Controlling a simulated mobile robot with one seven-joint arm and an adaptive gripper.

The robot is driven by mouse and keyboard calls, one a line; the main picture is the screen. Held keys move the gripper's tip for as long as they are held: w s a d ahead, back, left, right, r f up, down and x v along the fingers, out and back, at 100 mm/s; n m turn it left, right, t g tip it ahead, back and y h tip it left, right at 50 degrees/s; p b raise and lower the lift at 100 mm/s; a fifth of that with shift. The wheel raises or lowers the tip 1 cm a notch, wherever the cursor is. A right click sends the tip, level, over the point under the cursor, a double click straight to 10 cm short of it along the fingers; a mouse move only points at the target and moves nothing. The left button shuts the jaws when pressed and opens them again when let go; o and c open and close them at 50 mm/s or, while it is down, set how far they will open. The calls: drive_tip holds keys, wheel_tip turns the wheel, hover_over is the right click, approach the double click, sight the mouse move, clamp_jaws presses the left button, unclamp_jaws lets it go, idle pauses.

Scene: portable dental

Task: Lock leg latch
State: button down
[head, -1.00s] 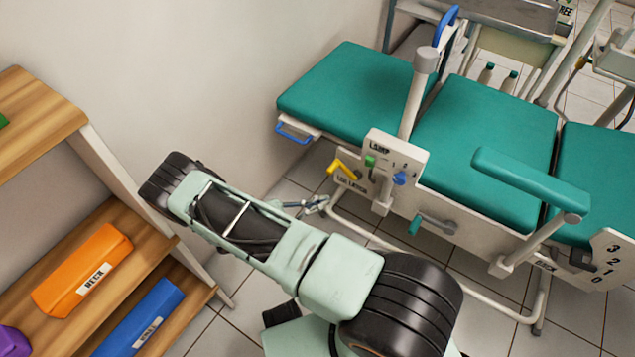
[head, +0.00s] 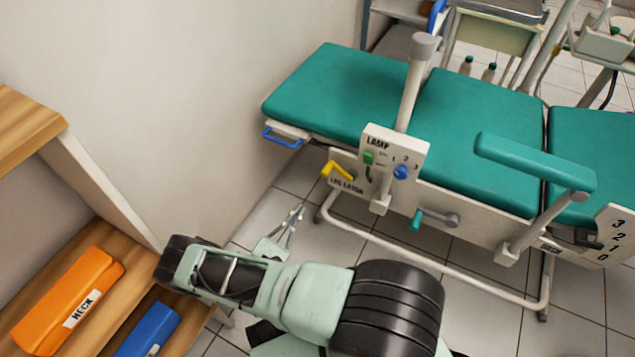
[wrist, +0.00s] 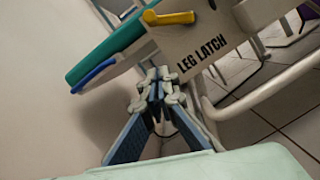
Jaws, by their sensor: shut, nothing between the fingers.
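The leg latch is a yellow lever (head: 330,169) on a white panel labelled LEG LATCH (head: 345,184), on the side of the teal dental chair (head: 335,100). In the wrist view the yellow lever (wrist: 170,18) lies roughly level above the label (wrist: 202,52). My gripper (head: 297,212) is shut and empty, in front of and below the lever in the head view. In the wrist view my gripper (wrist: 157,82) shows its fingertips together, below the lever and apart from it in the picture.
A blue handle (head: 281,138) juts from the chair's foot end. A panel with a green switch (head: 369,158) and blue knob (head: 400,172) stands right of the latch. A teal-handled crank (head: 418,220) and white floor frame (head: 430,258) are nearby. Wooden shelves (head: 95,235) stand at left.

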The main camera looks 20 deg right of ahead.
drive_tip(key=w+d+r, duration=0.4)
drive_tip(key=d+r, duration=0.2)
drive_tip(key=d, duration=0.3)
drive_tip(key=shift+b, duration=0.4)
